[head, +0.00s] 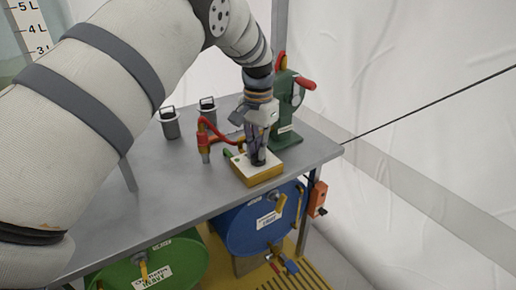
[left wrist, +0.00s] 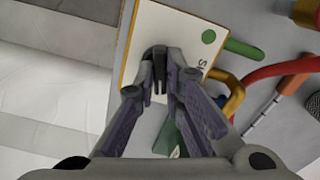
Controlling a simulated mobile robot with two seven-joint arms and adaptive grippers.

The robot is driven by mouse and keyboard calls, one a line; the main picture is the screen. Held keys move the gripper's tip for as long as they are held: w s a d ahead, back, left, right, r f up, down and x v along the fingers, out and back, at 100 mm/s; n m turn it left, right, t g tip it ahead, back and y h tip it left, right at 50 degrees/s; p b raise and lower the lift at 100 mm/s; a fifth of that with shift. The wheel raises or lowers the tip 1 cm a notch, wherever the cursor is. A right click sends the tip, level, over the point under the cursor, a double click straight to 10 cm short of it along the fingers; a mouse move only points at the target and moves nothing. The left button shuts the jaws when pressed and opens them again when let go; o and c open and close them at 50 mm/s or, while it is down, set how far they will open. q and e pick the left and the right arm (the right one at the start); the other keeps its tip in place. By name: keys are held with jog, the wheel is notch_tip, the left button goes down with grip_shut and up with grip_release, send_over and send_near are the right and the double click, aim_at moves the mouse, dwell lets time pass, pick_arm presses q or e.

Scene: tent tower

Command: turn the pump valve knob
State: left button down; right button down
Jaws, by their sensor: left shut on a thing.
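A small box with a white top and yellow sides (head: 262,178) sits near the right front edge of the grey table. My left gripper (head: 258,155) comes down onto it from above and is shut on a dark knob on its top. In the left wrist view the knob (left wrist: 154,54) shows at the fingertips of the left gripper (left wrist: 160,82), over the white box top (left wrist: 166,24). A green dot and partly covered lettering lie beside it. The fingers hide much of the knob, so its exact angle cannot be told. My right gripper is not in view.
A green device with a red handle (head: 287,122) stands behind the box. A red pipe fitting (head: 204,136) with a red hose is left of it. Two grey canisters (head: 170,124) stand farther left. Blue (head: 243,228) and green (head: 165,262) drums lie below the table (head: 150,195).

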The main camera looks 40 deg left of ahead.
pick_arm(q)
jog(key=m, duration=0.2)
jog(key=shift+r+m, duration=0.1)
jog(key=shift+m, duration=0.2)
jog(key=m, duration=0.2)
jog(key=shift+m, duration=0.4)
jog(key=m, duration=0.5)
jog(key=shift+m, duration=0.4)
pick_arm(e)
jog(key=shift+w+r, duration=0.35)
pick_arm(q)
jog(key=c, duration=1.7)
grip_release()
notch_tip(320, 180, up, 12)
jog(key=shift+f, duration=0.1)
